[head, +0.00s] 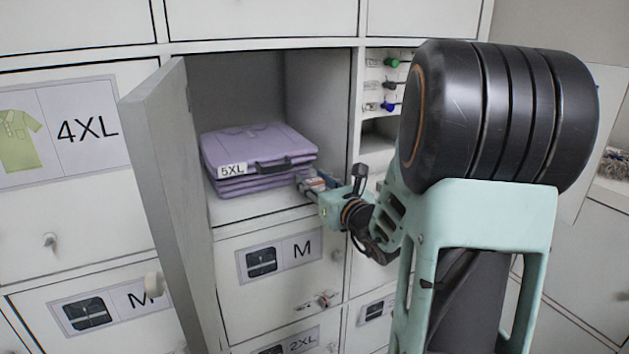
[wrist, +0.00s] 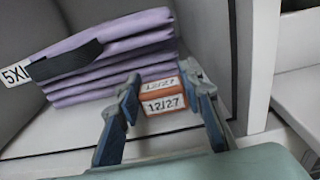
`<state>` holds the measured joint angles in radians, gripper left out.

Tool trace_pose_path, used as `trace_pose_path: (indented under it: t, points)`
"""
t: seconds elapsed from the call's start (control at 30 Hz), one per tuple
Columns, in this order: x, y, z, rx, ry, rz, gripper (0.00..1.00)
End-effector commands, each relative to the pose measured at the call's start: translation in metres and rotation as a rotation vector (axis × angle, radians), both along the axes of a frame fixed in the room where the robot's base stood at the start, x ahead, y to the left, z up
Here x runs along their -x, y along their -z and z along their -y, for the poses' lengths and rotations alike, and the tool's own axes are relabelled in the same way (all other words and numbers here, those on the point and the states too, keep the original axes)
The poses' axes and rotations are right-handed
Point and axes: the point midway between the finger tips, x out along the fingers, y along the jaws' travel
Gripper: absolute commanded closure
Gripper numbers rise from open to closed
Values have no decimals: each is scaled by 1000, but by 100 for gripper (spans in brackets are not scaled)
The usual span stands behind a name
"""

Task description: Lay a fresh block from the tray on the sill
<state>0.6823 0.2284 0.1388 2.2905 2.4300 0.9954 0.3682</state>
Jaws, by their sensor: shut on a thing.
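An orange-red block (wrist: 165,105) with white labels, its front one reading 12/27, sits between the fingers of my gripper (wrist: 160,80) in the wrist view. My gripper (head: 310,184) is shut on it at the front right of the open 5XL compartment, in front of the folded stack. In the head view the block is small and mostly hidden by the fingers. The sill (head: 262,206) is the pale front strip of the compartment floor; it also shows in the wrist view (wrist: 65,138). I cannot tell whether the block touches it. I cannot make out the tray.
Folded purple garments (head: 258,155) with a 5XL tag fill the compartment's middle. Its grey door (head: 172,190) stands open at the left. The right wall (wrist: 235,60) is close beside my gripper. Hooks with green and blue items are right of the compartment. The sill's left part is clear.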

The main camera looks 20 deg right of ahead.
Motion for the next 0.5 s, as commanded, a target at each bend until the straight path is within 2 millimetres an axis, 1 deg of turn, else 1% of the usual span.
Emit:
trace_pose_path:
  t: [0.03, 0.33, 0.47, 0.5]
  points:
    - [1, 3, -1, 1, 2, 3, 82]
    - [1, 3, -2, 1, 2, 3, 82]
    - [1, 7, -2, 1, 2, 3, 82]
    - [1, 7, -2, 1, 2, 3, 64]
